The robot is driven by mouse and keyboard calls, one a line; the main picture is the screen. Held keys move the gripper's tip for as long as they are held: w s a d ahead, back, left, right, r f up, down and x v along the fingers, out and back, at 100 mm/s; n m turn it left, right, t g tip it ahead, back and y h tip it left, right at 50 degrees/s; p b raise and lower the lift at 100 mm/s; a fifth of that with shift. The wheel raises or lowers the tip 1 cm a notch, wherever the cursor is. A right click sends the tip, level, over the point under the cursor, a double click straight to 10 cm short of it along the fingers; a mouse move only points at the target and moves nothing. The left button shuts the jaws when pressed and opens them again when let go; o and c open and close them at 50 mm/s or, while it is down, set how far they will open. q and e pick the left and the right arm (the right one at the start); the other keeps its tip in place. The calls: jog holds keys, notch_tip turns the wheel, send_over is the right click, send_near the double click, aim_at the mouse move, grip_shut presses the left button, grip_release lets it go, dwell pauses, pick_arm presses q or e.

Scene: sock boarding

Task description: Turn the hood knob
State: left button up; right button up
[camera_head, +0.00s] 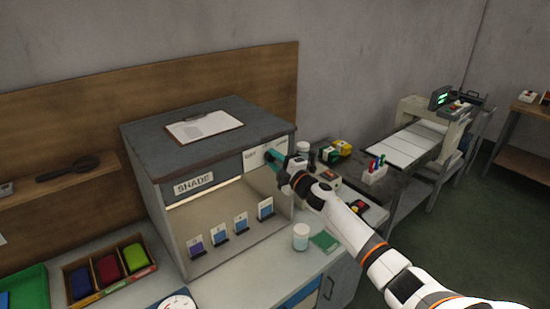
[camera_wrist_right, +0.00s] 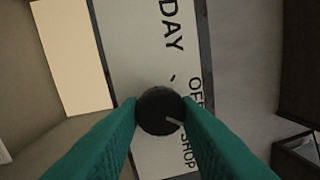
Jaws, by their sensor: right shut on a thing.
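The hood is a grey shade box (camera_head: 150,160) on the counter, with a "SHADE" label on its front. Its round black knob (camera_wrist_right: 160,110) sits on a white panel marked "DAY", "OFF" and "SHOP" in the right wrist view. A short pale mark on the knob points toward the "SHOP" side. My right gripper (camera_head: 274,158) is at the panel, its teal fingers on both sides of the knob and shut on it. In the head view the gripper hides the knob. My left gripper is not in view.
A clipboard (camera_head: 205,126) lies on the hood's top. Several blue sample cards (camera_head: 240,221) stand inside the hood. A white jar (camera_head: 300,237) and a green pad (camera_head: 325,242) stand under my right arm. A pen holder (camera_head: 374,174) stands to the right.

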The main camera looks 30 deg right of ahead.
jog(key=shift+m+h+p, duration=0.3)
jog(key=shift+m+p, duration=0.05)
jog(key=shift+m, duration=1.05)
jog(key=o, duration=1)
jog(key=shift+c, duration=0.2)
jog(key=s+f+b, duration=0.1)
jog(key=s+b, duration=0.2)
jog(key=s, duration=0.9)
jog(key=shift+d+f, duration=0.2)
jog(key=shift+d, duration=0.15)
